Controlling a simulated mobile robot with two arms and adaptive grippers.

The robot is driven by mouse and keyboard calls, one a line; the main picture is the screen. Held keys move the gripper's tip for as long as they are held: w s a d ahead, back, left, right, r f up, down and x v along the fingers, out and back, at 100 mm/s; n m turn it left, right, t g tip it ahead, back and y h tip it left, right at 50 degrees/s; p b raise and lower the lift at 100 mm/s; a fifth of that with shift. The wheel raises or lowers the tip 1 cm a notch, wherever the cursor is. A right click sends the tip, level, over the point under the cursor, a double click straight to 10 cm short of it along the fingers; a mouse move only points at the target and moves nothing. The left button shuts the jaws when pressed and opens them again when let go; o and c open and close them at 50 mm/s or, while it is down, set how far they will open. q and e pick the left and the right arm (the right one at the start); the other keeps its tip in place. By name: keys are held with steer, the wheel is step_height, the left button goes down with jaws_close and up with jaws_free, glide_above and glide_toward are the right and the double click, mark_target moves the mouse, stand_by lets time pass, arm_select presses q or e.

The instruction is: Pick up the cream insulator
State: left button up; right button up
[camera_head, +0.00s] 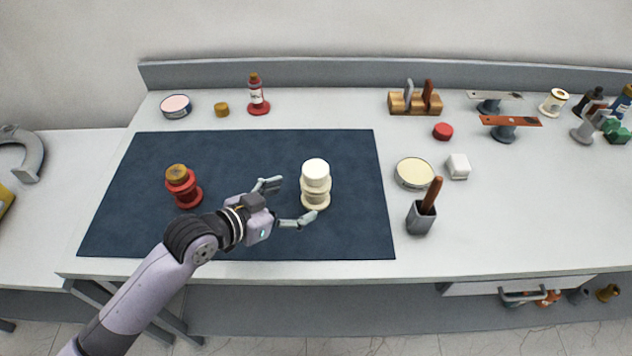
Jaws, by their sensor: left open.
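The cream insulator (315,186) stands upright on the dark blue mat (240,150), right of the mat's middle. It has stacked ribs and a white top. My left gripper (294,202) comes in from the left, low over the mat. Its two fingers are spread and point right toward the insulator. One fingertip is to the insulator's left, and the other is near the front of its base. I cannot tell whether that finger touches it. Nothing is held. My right gripper is not in view.
A red insulator (182,188) with a brass top stands on the mat's left side. Right of the mat are a round cream-topped tin (414,173), a grey cup with a brown handle (421,216) and a white cube (458,166). A wooden rack (414,104) stands behind.

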mark_target(306, 193)
arm_select(q)
steer(key=x, duration=0.3)
steer(key=shift+w+d+f, duration=0.1)
steer(key=shift+w+d, duration=0.15)
steer(key=shift+w, duration=0.05)
steer(key=shift+w+d+p, duration=0.15)
steer(key=shift+w+p, duration=0.1)
steer(key=shift+p, duration=0.2)
steer(key=p+x, duration=0.1)
steer(key=x, duration=0.2)
steer(key=shift+w+d, duration=0.1)
steer(key=shift+w, duration=0.25)
steer(key=shift+w+d+f, duration=0.25)
steer(key=shift+f, duration=0.05)
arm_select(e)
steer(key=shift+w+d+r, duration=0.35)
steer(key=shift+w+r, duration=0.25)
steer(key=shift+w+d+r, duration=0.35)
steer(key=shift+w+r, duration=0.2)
arm_select(q)
steer(key=shift+c, duration=0.6)
steer(key=c, duration=0.5)
steer(key=shift+r, duration=0.1)
steer(key=c, duration=1)
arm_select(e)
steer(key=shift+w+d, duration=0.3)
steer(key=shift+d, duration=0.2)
